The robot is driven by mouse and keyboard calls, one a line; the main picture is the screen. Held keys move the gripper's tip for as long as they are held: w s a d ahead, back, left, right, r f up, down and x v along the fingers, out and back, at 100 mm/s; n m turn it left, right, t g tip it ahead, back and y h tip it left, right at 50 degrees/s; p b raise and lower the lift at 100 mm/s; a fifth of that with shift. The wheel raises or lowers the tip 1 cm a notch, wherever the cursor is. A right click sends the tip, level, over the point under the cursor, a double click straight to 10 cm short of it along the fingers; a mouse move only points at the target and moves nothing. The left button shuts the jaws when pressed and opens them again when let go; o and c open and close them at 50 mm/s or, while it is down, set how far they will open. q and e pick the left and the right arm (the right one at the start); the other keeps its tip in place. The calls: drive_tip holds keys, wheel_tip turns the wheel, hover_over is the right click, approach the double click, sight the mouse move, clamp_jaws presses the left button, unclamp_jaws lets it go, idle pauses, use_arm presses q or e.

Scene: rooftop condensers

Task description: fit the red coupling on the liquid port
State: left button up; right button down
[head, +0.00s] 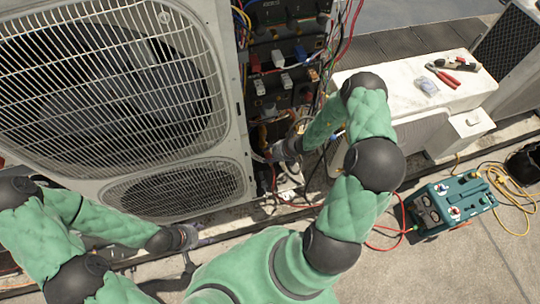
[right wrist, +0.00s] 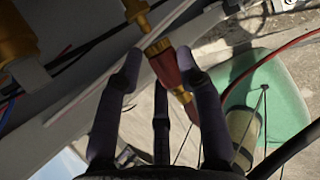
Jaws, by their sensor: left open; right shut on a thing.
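The red coupling (right wrist: 170,70), with a brass collar, shows in the right wrist view between the fingers of my right gripper (right wrist: 158,60), which is shut on it. It is tilted, its brass end up and left. A brass fitting (right wrist: 136,12), which looks like the liquid port, is just beyond that end; I cannot tell if they touch. In the head view my right gripper (head: 283,151) is at the lower part of the open service bay, and the coupling cannot be made out. My left gripper (head: 188,237) is open and empty, low in front of the condenser.
A larger brass part (right wrist: 15,38) is left of the port. Loose wires hang in the open bay (head: 285,80). A teal gauge unit (head: 450,203) with red and yellow hoses stands on the floor at right. Red pliers (head: 442,77) lie on a white unit (head: 400,90).

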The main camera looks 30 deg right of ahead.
drive_tip(key=shift+w+d+r+p, duration=0.1)
drive_tip(key=shift+w+d+p, duration=0.1)
drive_tip(key=shift+w, duration=0.5)
drive_tip(key=shift+w+d+p, duration=0.1)
drive_tip(key=shift+w+d, duration=0.05)
drive_tip(key=shift+w, duration=0.55)
idle(2.2)
drive_tip(key=c, duration=0.7)
unclamp_jaws()
drive_tip(key=shift+s, duration=0.1)
drive_tip(key=shift+s+a+b, duration=0.15)
drive_tip(key=shift+s+b, duration=0.05)
drive_tip(key=shift+s, duration=0.45)
drive_tip(key=shift+s+a+b, duration=0.15)
drive_tip(key=shift+s+b, duration=0.05)
drive_tip(key=shift+s, duration=0.45)
drive_tip(key=s, duration=0.2)
drive_tip(key=s+a, duration=0.1)
drive_tip(key=s, duration=0.1)
drive_tip(key=shift+s+a+b, duration=0.1)
drive_tip(key=shift+s+b, duration=0.2)
drive_tip(key=shift+b, duration=0.05)
